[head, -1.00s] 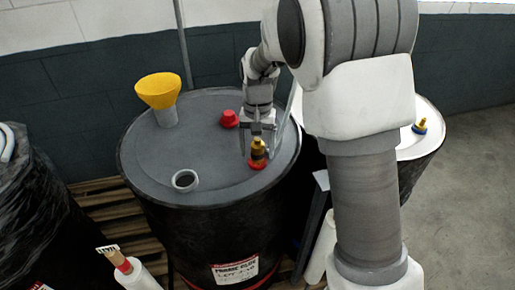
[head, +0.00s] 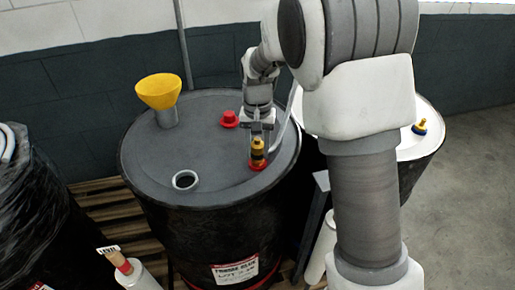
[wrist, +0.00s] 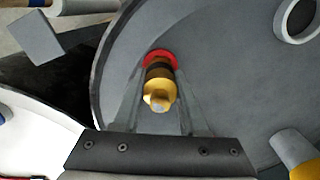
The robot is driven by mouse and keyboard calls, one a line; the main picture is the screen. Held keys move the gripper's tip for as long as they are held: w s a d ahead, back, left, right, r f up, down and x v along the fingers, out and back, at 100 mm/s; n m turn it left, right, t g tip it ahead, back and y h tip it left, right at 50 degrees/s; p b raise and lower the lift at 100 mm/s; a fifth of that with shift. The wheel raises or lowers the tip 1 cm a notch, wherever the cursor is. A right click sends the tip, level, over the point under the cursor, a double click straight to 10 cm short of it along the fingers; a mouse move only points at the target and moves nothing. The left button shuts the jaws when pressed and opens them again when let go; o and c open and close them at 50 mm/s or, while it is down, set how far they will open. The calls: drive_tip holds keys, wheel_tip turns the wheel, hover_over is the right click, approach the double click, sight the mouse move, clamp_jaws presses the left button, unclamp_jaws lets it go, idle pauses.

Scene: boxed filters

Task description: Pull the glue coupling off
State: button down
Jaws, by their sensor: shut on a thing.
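The glue coupling (head: 257,151) is a yellow and black fitting standing upright on a red ring near the right edge of the dark glue drum's lid (head: 215,145). It also shows in the wrist view (wrist: 158,84), yellow end toward the camera and red ring behind it. My gripper (head: 259,141) is above the drum with its fingers pointing down, shut on the coupling, one finger on each side. In the wrist view the ring still lies against the lid.
A red cap (head: 229,119), a yellow funnel (head: 158,92) and an open ringed hole (head: 185,180) are on the same lid. A white-topped drum (head: 425,148) with a blue and yellow fitting (head: 420,127) stands right. A dark wrapped load (head: 35,220) stands left.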

sight(258, 139)
drive_tip(key=shift+r+p, duration=0.35)
drive_tip(key=shift+r, duration=0.35)
drive_tip(key=shift+r, duration=0.1)
drive_tip(key=shift+r+p, duration=1.5)
drive_tip(key=shift+r, duration=0.4)
drive_tip(key=shift+r, duration=0.2)
wheel_tip(258, 139, up, 9)
drive_tip(key=p, duration=0.6)
drive_tip(key=shift+f+p, duration=0.15)
drive_tip(key=shift+p, duration=0.25)
